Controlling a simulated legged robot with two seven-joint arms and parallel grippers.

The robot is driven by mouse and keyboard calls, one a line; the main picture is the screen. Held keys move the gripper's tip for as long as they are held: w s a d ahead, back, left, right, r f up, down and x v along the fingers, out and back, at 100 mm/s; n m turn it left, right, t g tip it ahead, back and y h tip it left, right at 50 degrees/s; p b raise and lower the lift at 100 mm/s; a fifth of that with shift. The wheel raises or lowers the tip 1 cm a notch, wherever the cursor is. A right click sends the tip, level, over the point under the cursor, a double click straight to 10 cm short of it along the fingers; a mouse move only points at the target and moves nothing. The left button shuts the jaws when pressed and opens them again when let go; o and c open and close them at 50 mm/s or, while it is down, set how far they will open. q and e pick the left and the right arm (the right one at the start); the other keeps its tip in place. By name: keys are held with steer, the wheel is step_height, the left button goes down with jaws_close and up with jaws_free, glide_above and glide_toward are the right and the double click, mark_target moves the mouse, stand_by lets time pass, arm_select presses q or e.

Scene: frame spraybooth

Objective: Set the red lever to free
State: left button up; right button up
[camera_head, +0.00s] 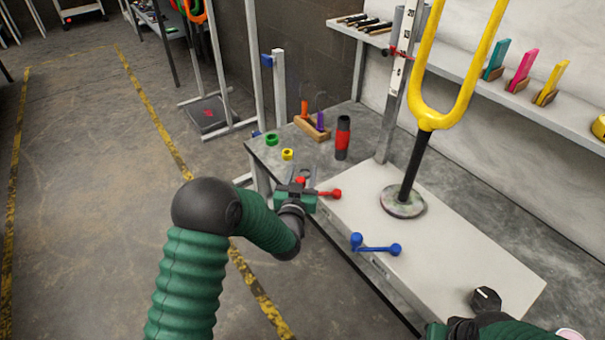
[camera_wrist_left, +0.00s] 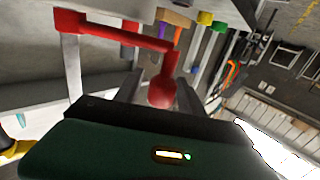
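The red lever (camera_head: 329,193) is at the near left corner of the pale grey box on the bench. The fingers look open, with a gap on each side of the ball. My right gripper (camera_head: 455,329) is partly cut off at the bottom right; its fingers are not clear.
A blue lever (camera_head: 376,246) and a black knob (camera_head: 485,299) are on the pale box (camera_head: 450,245). A yellow fork (camera_head: 432,112) stands on it. A red and black bottle (camera_head: 342,138) and a wooden holder (camera_head: 312,128) stand behind. Floor to the left is clear.

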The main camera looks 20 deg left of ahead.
arm_select(q)
jaws_close()
stand_by(1.2)
